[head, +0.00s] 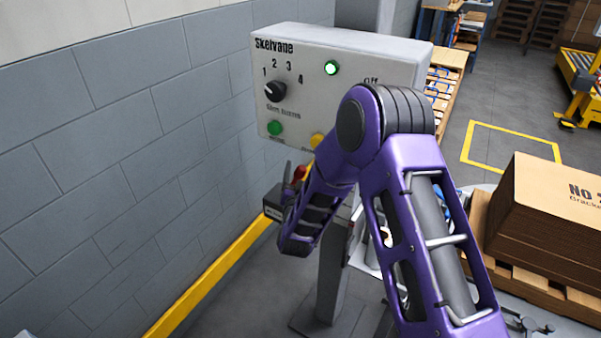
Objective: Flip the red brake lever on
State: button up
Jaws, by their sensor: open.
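A small red part (299,172), which looks like the knob of the red brake lever, shows just left of my forearm and below the control box. Most of the lever is hidden, so I cannot tell its position. A dark grey block (271,203) sits beside it, left of the post. My gripper (289,182) appears as dark, partly hidden parts at the end of my purple arm, close to the red part. It is open. I cannot tell whether it touches the lever.
A grey control box (345,50) has a black dial, a lit green lamp and green and yellow buttons. It stands near a block wall (110,130) with a yellow rail (205,285). Cardboard (548,215) is stacked on a pallet at right. Open floor (500,105) lies behind.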

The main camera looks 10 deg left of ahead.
grip_shut()
dwell(0.3)
dwell(1.1)
